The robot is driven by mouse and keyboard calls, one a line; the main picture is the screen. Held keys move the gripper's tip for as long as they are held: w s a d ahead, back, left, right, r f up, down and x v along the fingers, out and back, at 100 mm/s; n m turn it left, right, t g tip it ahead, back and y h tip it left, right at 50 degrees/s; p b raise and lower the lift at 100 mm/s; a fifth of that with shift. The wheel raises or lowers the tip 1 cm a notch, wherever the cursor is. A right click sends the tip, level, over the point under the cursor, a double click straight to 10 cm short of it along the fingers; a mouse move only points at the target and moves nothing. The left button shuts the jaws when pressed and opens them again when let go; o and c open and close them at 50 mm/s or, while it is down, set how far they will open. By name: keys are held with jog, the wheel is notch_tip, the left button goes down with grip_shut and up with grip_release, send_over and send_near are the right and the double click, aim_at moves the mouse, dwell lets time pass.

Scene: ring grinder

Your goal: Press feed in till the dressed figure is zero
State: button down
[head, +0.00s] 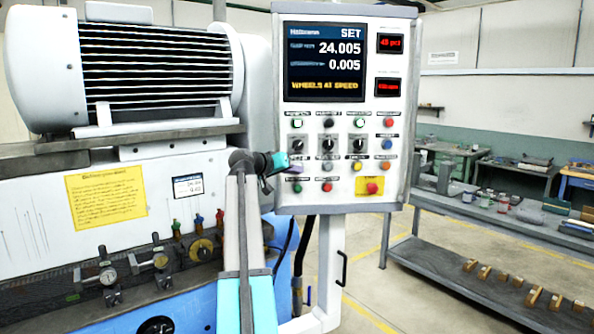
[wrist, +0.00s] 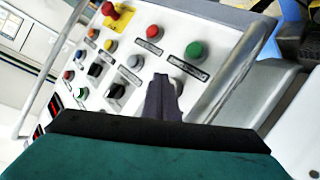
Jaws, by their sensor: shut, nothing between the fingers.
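The control panel (head: 343,150) has a screen (head: 325,62) reading SET, 24.005 above 0.005, and "WHEELS AT SPEED"; the labels beside the figures are too small to read. My gripper (head: 294,170) is shut and empty at the panel's left side, in the third row of controls. In the wrist view, its dark fingertips (wrist: 163,90) cover most of a button left of the white button (head: 327,166). I cannot tell if they touch it. No label can be read as feed in. Below are a green button (wrist: 195,50) and a red button (wrist: 152,31).
A red emergency stop (head: 372,188) on a yellow plate sits lower right on the panel. Selector knobs (head: 328,145) stand just above the gripper's row. The grinder's motor housing (head: 125,70) is left.

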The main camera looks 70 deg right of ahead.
jog(key=shift+a, duration=0.15)
jog(key=shift+s+a, duration=0.35)
jog(key=shift+a, duration=0.4)
jog(key=shift+s+a, duration=0.35)
jog(key=shift+a, duration=0.35)
jog(key=shift+s+a, duration=0.35)
jog(key=shift+a, duration=0.4)
dwell(1.4)
jog(key=shift+w+f, duration=0.1)
